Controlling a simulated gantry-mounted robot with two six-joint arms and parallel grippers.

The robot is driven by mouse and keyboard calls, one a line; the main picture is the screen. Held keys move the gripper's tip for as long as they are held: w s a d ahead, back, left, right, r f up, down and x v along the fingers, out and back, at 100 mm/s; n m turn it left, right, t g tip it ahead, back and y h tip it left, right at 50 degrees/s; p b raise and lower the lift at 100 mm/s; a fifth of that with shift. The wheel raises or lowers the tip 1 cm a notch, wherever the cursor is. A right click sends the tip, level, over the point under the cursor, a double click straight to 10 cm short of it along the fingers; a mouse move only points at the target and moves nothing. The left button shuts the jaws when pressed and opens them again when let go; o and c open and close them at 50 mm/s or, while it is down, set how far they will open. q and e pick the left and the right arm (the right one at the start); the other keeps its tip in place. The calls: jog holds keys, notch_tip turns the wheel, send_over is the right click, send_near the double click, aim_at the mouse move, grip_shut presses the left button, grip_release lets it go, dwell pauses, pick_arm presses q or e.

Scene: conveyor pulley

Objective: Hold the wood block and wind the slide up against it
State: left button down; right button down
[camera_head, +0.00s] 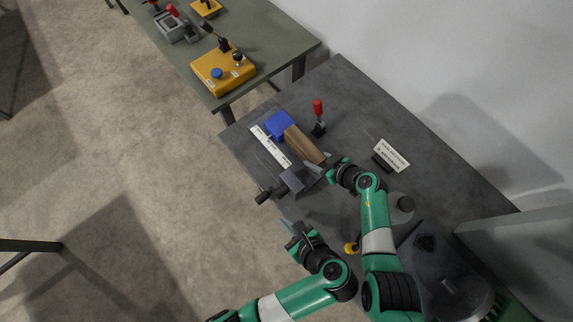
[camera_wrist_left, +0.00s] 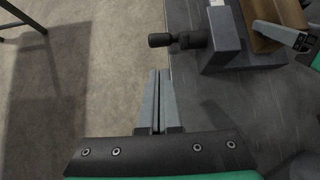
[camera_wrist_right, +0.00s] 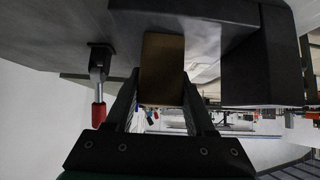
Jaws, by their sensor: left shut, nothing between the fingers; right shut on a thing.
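The brown wood block (camera_head: 304,145) lies lengthwise along the vise-like fixture, with its far end by a blue block (camera_head: 279,125). My right gripper (camera_head: 321,164) is shut on the block's near end. The block (camera_wrist_right: 162,67) shows between its fingers in the right wrist view. A dark grey block (camera_head: 297,180) sits at the fixture's near end, with a black crank handle (camera_head: 264,196) sticking out; the handle (camera_wrist_left: 160,40) also shows in the left wrist view. I cannot tell which part is the slide. My left gripper (camera_head: 286,224) is shut and empty, apart from the crank.
A white scale strip (camera_head: 270,146) runs along the fixture. A red-handled lever (camera_head: 318,112) and a small sign (camera_head: 391,155) stand on the grey table (camera_head: 345,85). A green table (camera_head: 270,35) beyond holds a yellow box (camera_head: 222,72). Open floor lies left of the crank.

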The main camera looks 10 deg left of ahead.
pick_arm(q)
jog(key=shift+s+d+r, duration=0.2)
jog(key=shift+r, duration=0.1)
